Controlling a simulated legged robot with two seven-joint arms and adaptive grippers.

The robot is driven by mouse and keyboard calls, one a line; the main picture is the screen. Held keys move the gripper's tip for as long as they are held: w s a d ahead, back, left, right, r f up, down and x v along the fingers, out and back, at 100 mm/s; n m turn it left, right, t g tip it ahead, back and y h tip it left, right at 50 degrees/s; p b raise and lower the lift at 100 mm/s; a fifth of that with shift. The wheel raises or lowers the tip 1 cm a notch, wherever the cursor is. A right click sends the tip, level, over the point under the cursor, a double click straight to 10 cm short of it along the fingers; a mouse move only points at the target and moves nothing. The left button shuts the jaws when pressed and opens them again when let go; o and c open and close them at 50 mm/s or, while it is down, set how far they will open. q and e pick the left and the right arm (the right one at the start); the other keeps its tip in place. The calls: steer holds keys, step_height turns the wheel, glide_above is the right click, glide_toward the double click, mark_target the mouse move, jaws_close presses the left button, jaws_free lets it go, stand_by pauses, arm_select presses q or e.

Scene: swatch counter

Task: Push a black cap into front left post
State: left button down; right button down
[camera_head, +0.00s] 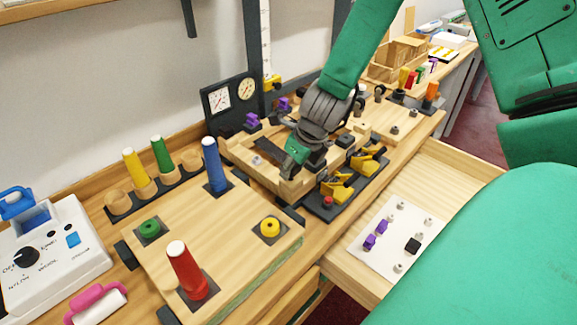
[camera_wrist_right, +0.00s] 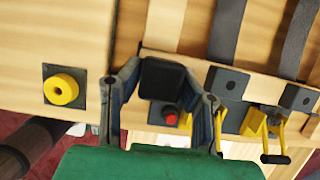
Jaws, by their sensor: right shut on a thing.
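My right gripper (camera_head: 293,160) reaches down over the wooden fixture (camera_head: 240,152) on the counter. In the right wrist view its two fingers (camera_wrist_right: 161,76) are shut on a black cap (camera_wrist_right: 163,80), a dark square block between the tips. In the head view the gripper largely hides this cap. I cannot tell whether the cap touches anything below it. Another black cap (camera_head: 412,245) and purple caps (camera_head: 369,242) are on a white plate (camera_head: 385,263) with several small metal posts (camera_head: 398,268). Which post is the front left one is unclear. My left gripper is not in view.
Yellow clamps (camera_head: 337,190) and a red knob (camera_head: 327,202) stand just in front of the fixture. A wooden board (camera_head: 212,243) with a blue cylinder (camera_head: 213,165), a red cylinder (camera_head: 186,272) and rings is at left. Purple pieces (camera_head: 252,120) stand behind. An open drawer is at right.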

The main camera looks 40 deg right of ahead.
steer(key=shift+d+f, duration=0.2)
steer(key=shift+d, duration=0.1)
steer(key=shift+a, duration=0.8)
steer(key=shift+a+f+b, duration=0.15)
steer(key=shift+a+b, duration=0.2)
steer(key=shift+a, duration=0.05)
steer(key=shift+s+d+f, duration=0.1)
steer(key=shift+s+d, duration=0.05)
steer(key=shift+d, duration=0.2)
steer(key=shift+d+f, duration=0.35)
steer(key=shift+d, duration=0.05)
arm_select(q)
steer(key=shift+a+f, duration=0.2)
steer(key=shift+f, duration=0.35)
arm_select(e)
steer(key=shift+d+f, duration=0.1)
